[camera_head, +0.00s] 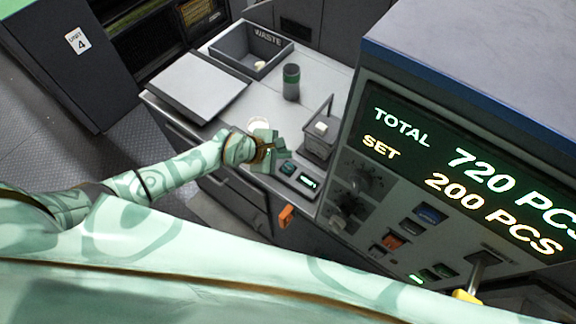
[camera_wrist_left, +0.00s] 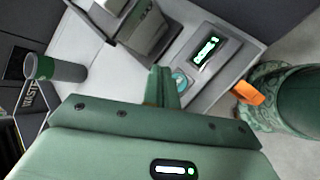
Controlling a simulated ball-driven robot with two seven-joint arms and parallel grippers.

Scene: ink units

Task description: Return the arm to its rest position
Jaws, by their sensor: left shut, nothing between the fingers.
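My left arm, pale green with darker swirls, reaches in from the left in the head view. Its gripper (camera_head: 276,150) is over the front part of the grey counter (camera_head: 222,124), beside a small device with a lit display (camera_head: 300,177). In the left wrist view the gripper's fingers (camera_wrist_left: 161,87) are together, with nothing between them. The lit device (camera_wrist_left: 203,52) shows just beyond the fingertips. I cannot tell from these views how high the gripper is above the counter. My right gripper is not in view.
A grey bin marked WASTE (camera_head: 234,47), a dark cylinder (camera_head: 291,82), a flat plate (camera_head: 197,84) and a small open holder (camera_head: 319,140) stand on the counter. A large panel reading TOTAL 720 PCS (camera_head: 470,165) rises close on the right. An orange handle (camera_head: 286,216) sticks out at the front.

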